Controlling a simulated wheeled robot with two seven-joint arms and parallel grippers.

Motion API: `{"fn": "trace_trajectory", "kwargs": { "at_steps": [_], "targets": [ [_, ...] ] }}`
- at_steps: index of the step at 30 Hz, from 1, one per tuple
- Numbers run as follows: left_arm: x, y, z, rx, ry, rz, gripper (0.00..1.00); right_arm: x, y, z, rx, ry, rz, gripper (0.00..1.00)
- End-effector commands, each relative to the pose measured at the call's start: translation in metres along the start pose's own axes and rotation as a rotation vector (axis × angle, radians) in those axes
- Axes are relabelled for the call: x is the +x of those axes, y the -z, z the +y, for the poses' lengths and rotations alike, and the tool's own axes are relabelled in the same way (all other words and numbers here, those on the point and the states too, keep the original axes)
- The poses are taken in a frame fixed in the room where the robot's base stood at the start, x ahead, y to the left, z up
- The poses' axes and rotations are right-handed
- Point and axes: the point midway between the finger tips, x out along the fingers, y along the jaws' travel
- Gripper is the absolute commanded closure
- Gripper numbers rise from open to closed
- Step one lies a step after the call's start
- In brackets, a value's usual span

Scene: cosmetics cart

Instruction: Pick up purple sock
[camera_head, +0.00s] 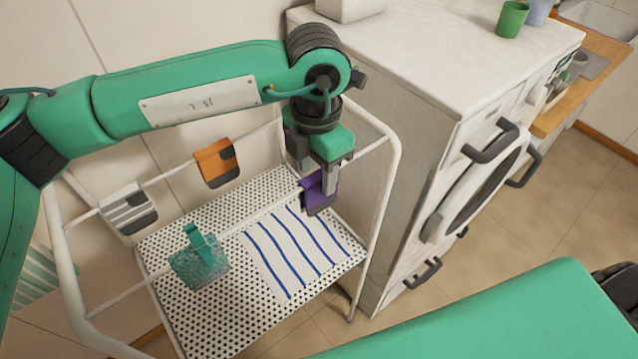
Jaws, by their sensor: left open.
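The purple sock (317,190) hangs over a rail of the white cart, with a dark patch at its lower end. My left gripper (325,180) points down over the sock, its fingers at the sock's height. The fingers are open, and the sock shows between and in front of them; I cannot tell whether they touch it. My right arm crosses the lower right of the view, and its gripper is not in view.
An orange sock (214,162) and a white-and-grey striped sock (128,208) hang on the cart's back rail. A teal brush-like item (200,256) and a blue-striped cloth (296,250) are on the perforated shelf (220,315). A washing machine (400,130) stands close on the right.

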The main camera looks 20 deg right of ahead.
Motion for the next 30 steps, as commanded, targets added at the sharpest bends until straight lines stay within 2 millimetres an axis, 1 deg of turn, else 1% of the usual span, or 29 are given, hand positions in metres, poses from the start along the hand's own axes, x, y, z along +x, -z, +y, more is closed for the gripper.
{"fn": "trace_trajectory", "kwargs": {
  "at_steps": [1,3,6,9,13,19,23,24,26,30],
  "targets": [
    [0.002,0.001,-0.002,0.001,0.002,0.002,0.54,-0.008,0.002,0.001,0.000,-0.001,0.001,0.64],
    [0.009,0.001,-0.005,0.002,0.004,0.002,0.54,-0.015,0.002,0.002,0.000,-0.001,0.000,0.64],
    [0.021,0.001,-0.008,0.003,0.004,0.002,0.54,-0.024,-0.001,0.002,-0.001,-0.002,-0.003,0.64],
    [0.036,0.001,-0.007,0.001,0.003,0.002,0.54,-0.029,-0.004,0.002,-0.001,-0.002,-0.008,0.64],
    [0.045,0.001,-0.007,0.001,0.001,0.000,0.54,-0.030,-0.008,0.002,-0.001,-0.002,-0.013,0.64],
    [0.046,0.001,-0.007,0.001,0.001,0.000,0.54,-0.029,-0.008,0.002,0.000,-0.002,-0.013,0.64],
    [0.046,0.001,-0.007,0.001,0.001,0.000,0.79,-0.029,-0.008,0.002,0.000,-0.002,-0.013,0.64],
    [0.046,0.001,-0.007,0.001,0.001,0.000,0.87,-0.029,-0.007,0.002,0.000,-0.002,-0.013,0.64],
    [0.046,0.001,-0.007,0.001,0.001,0.000,0.99,-0.029,-0.007,0.002,0.000,-0.002,-0.013,0.64],
    [0.046,0.001,-0.007,0.001,0.001,0.000,1.00,-0.029,-0.006,0.001,0.001,-0.001,-0.012,0.64]
  ]
}}
